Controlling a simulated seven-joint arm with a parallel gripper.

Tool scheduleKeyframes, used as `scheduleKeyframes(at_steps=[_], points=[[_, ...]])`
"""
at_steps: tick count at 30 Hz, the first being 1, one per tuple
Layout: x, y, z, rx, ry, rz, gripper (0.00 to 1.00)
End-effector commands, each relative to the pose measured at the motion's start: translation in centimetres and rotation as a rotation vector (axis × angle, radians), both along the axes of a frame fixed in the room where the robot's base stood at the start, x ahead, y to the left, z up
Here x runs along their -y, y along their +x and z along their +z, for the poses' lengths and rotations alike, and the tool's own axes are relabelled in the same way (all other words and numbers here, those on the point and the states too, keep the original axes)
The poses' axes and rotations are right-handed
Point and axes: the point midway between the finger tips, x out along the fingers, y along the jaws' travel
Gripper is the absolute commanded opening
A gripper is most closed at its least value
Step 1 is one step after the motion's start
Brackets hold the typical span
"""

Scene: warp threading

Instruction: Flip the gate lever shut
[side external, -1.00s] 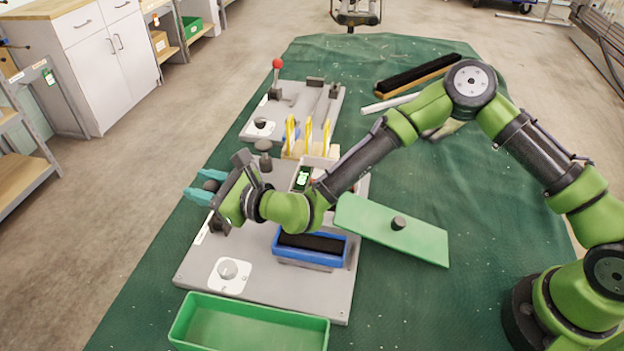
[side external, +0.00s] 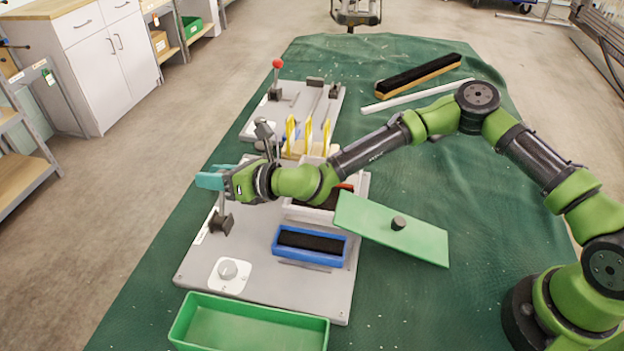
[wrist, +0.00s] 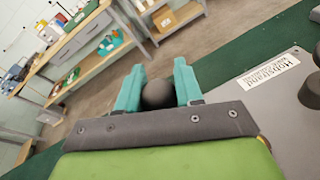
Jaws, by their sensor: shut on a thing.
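The lever stands on the left side of the near grey plate, with a dark base (side external: 222,222) and a thin stem (side external: 221,202) rising close to upright. Its dark round knob (wrist: 158,94) shows between my teal fingers in the wrist view. My gripper (side external: 209,180) is shut on that knob, above the base, and points left in the side view. The fingers and hand hide the knob and the stem's top in the side view. A second lever with a red ball (side external: 277,64) stands on the far plate, away from my gripper.
Yellow uprights (side external: 291,135) stand behind my arm.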

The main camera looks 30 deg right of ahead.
Motion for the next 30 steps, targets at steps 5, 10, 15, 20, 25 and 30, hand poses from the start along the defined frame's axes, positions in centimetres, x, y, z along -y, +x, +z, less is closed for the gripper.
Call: scheduleKeyframes(at_steps=[5,10,15,20,25,30], points=[[0.2,0.3,0.4,0.005,0.005,-0.008,0.0],[0.2,0.4,0.4,0.005,0.005,-0.009,0.39],[0.2,0.3,0.2,0.004,0.003,-0.007,0.6],[0.1,0.2,0.1,0.001,0.002,-0.005,0.6],[0.3,-0.1,0.1,0.0,0.001,-0.004,0.6],[1.5,-1.5,0.5,-0.001,0.002,-0.004,0.6]])
